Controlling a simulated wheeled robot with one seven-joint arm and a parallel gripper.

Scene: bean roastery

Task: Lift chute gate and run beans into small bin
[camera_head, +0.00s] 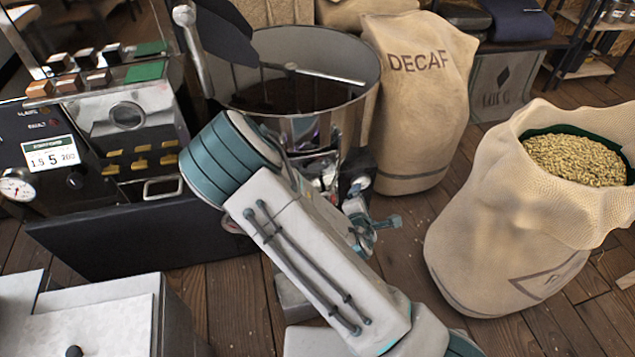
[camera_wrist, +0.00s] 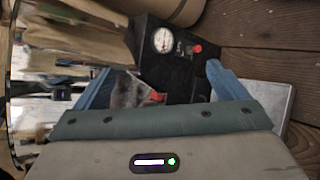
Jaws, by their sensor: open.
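My gripper (camera_wrist: 160,72) is open in the wrist view, with one blue finger on each side and no object held between them. Beyond the fingers is a dark metal housing with a round gauge (camera_wrist: 163,40) and a red knob. A grey metal plate (camera_wrist: 128,90) with a second red knob lies close behind the left finger; I cannot tell whether it is the chute gate. In the head view, my arm hides most of the area below the round metal drum (camera_head: 300,100). I cannot identify the small bin with certainty.
The roaster control panel (camera_head: 125,120) stands at the left of the drum. A DECAF sack (camera_head: 415,110) stands behind it at right. An open sack (camera_head: 510,230) of pale beans stands on the wooden floor (camera_head: 395,265). A light cabinet (camera_head: 90,320) fills the lower left.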

